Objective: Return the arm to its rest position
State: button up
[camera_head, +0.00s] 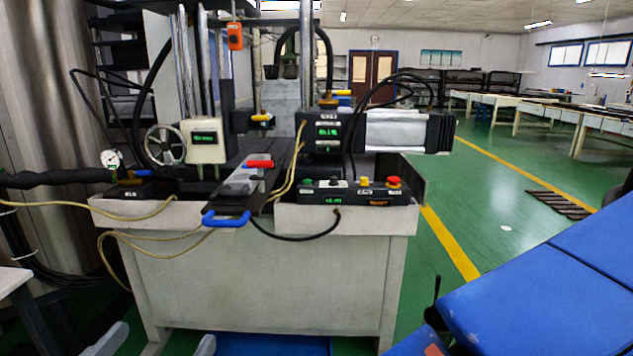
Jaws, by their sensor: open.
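Two pale grey finger tips rise from the bottom edge at the lower left; they look like my gripper (158,341). They stand well apart with nothing visible between them. The rest of my gripper and my arm lie below the frame. The moulding machine (265,270) stands ahead, with a white base, steel columns and small green displays. A tray or plate with a blue handle (227,220) sticks out over its front edge. A red-handled tool (258,164) lies on top of it.
A control box (355,191) with coloured knobs sits on the machine's front right. Hoses and yellow cables hang across the front. Blue panels (560,290) fill the lower right. A white table (12,282) edges in at left.

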jog(key=w+d+f+m+g+h, duration=0.2)
jog(key=w+d+f+m+g, duration=0.15)
jog(key=w+d, duration=0.35)
jog(key=w+d+f+m+g+h, duration=0.15)
jog(key=w+d+m, duration=0.3)
jog(key=d, duration=0.45)
jog(key=w+d+f+m+g+h, duration=0.2)
jog(key=w+d+f+m+g, duration=0.15)
jog(key=w+d, duration=0.35)
jog(key=s+d+f+m+g+y, duration=0.1)
jog(key=s+d+f+m+y, duration=0.1)
jog(key=d+m, duration=0.5)
jog(key=s+d+f+m+g+y, duration=0.2)
jog(key=s+d+f+m, duration=0.1)
jog(key=d+m, duration=0.5)
jog(key=s+d+f+m+g+y, duration=0.1)
jog(key=s+d+f+m+y, duration=0.2)
jog(key=d+m, duration=0.5)
jog(key=shift+d+f, duration=0.35)
jog(key=shift+d, duration=0.4)
jog(key=shift+s, duration=0.1)
